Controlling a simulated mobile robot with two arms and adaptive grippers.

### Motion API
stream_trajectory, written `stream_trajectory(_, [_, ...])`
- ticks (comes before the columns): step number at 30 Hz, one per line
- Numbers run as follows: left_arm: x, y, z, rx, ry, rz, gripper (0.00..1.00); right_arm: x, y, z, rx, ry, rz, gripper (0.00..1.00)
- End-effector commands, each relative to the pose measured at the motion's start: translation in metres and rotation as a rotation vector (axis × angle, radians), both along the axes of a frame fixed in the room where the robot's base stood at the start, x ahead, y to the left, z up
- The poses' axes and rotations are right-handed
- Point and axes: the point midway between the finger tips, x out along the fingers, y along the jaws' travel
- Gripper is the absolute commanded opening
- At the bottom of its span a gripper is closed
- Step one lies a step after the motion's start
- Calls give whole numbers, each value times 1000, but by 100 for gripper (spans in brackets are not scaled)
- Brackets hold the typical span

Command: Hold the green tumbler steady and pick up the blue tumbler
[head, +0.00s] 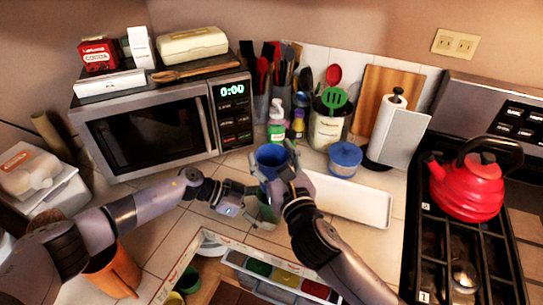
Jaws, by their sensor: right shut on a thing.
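The blue tumbler (269,157) is upright near the middle of the counter, just above the green tumbler (267,209) in the picture. My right gripper (282,163) is shut on the blue tumbler from its right side, and its fingers cover part of it. The green tumbler is partly hidden by my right arm and both grippers. My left gripper (250,200) is at the left side of the green tumbler. I cannot tell whether its fingers close on it.
A white tray (350,199) and a blue lidded jar (345,158) are to the right. Bottles and utensil holders stand behind. A microwave (150,128) is at the back left, and a stove with a red kettle (468,187) is at the right. An open drawer (214,241) is in front.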

Motion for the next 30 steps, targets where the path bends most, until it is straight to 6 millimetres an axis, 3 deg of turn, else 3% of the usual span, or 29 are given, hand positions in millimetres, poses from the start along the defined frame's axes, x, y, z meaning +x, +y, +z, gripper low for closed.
stream_trajectory(10, [1,8,4,0,-1,2,76,0,0,0,0,-1,0,26])
stream_trajectory(22, [1,78,42,1,-1,4,76,0,0,0,0,-1,0,26])
stream_trajectory(30, [0,104,56,1,0,0,76,0,0,0,0,-1,0,26])
